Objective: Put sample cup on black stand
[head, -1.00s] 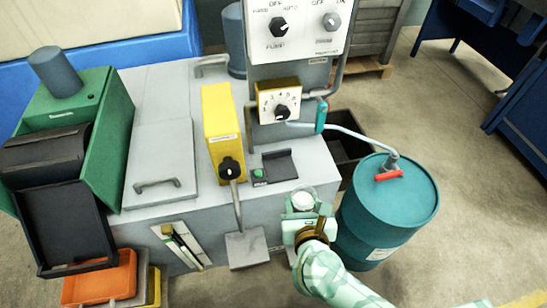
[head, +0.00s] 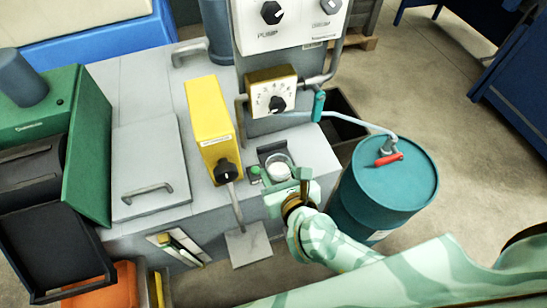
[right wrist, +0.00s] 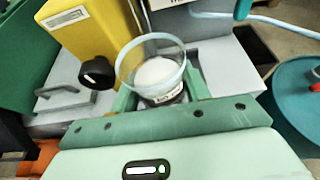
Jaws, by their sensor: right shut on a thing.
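The sample cup (head: 279,169) is a clear cup with white contents. It also shows upright in the right wrist view (right wrist: 155,75), between the fingers of my right gripper (head: 286,180). That gripper is shut on the cup. In the head view the cup overlaps the black stand (head: 267,152), a small dark holder on the grey machine top beside the green button. The cup and gripper hide most of the stand, so I cannot tell whether the cup touches it. My left gripper is not in view.
A yellow box with a black knob (head: 226,172) and a lever stands left of the stand. The dial panel (head: 271,92) rises behind it. A teal drum (head: 386,190) with a red-handled tap and hose stands at right. The grey lid (head: 150,170) lies left.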

